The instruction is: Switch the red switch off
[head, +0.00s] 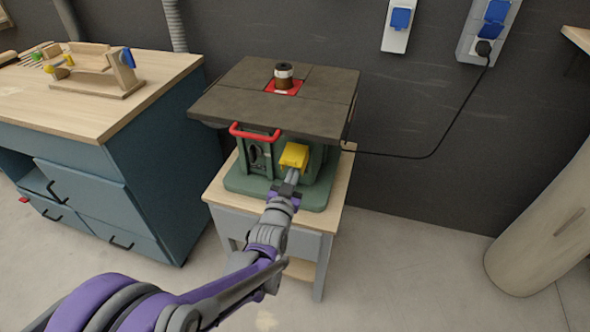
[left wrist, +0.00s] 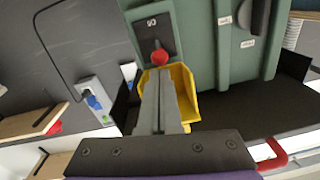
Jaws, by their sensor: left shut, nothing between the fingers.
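The red switch (left wrist: 160,57) shows in the left wrist view as a small round red knob on a dark plate (left wrist: 152,27) marked I/O. A yellow cover (left wrist: 186,92) stands open beside it; in the head view the yellow cover (head: 294,155) is on the front of the green machine (head: 258,157), and the switch is hidden there. My left gripper (head: 292,174) is shut and empty. In the left wrist view its fingertips (left wrist: 160,72) are within the cover's outline, very close to the red knob. I cannot tell whether they touch it. My right gripper is not in view.
The machine's dark table top (head: 235,88) overhangs its front, with a red handle (head: 254,132) left of the cover. It stands on a wooden-topped stand (head: 338,185). A blue workbench (head: 165,165) is at the left. A cable (head: 425,152) runs to a wall socket.

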